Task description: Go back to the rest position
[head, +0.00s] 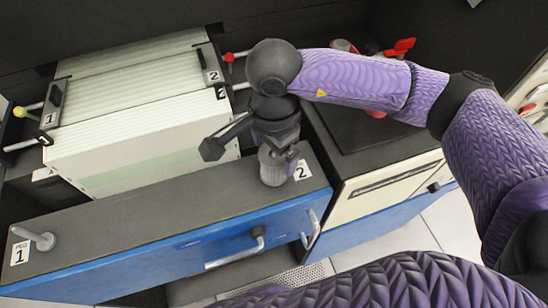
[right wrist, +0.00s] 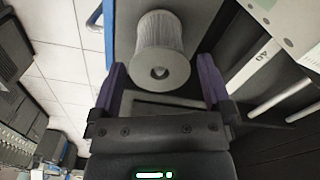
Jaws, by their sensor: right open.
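My right gripper (head: 277,146) hangs over the counter edge at the label marked 2 (head: 302,170). In the right wrist view its two purple fingers (right wrist: 160,72) stand wide apart and hold nothing. A light grey ridged cylinder (head: 272,168) stands just below the gripper by that label. In the right wrist view the cylinder (right wrist: 160,42) shows its end with a dark hole, ahead of the fingers and roughly between them. I cannot tell whether a finger touches it. The left gripper is not in view.
A white ridged card stack (head: 135,120) with handles marked 1 and 2 lies to the left. Blue drawers (head: 180,250) run below the counter. A dark recessed top (head: 365,135) and red handles (head: 400,47) lie right.

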